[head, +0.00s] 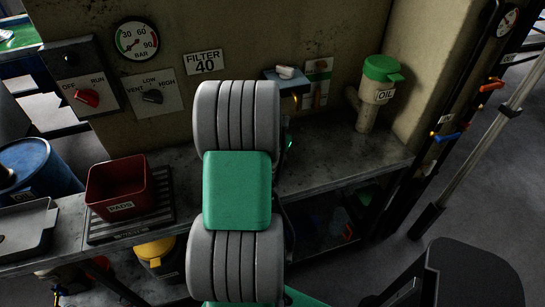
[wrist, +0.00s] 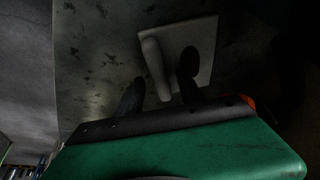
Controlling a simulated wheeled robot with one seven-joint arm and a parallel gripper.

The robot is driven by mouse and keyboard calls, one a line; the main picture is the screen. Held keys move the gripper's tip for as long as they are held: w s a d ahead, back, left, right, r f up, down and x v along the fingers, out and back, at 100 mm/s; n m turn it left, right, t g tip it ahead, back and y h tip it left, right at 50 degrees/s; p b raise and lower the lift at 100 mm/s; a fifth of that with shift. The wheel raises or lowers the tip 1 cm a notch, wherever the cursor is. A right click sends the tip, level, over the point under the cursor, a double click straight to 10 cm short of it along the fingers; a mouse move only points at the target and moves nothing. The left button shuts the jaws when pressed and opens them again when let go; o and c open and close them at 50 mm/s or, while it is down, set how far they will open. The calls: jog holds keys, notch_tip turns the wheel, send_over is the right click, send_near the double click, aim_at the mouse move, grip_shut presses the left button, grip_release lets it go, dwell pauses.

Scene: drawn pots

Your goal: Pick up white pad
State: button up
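A small white pad (head: 285,72) lies on a little blue-grey shelf (head: 272,75) on the back wall, right of my arm in the head view. In the dark wrist view the pad (wrist: 154,66) is a pale rounded bar along the left side of the paler shelf plate (wrist: 203,45). My gripper (wrist: 160,82) is open, its two dark fingers apart. The pad's lower end shows between them, with gaps at both sides. I see no grip on it. In the head view my grey and green arm hides the gripper.
A red bin marked PADS (head: 122,188) stands on a dark slatted mat on the bench, left of my arm. A green-lidded OIL container (head: 379,85) stands at the right. A gauge and switch panels are on the wall. The bench right of my arm is mostly clear.

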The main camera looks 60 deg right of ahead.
grip_shut()
dwell(0.6)
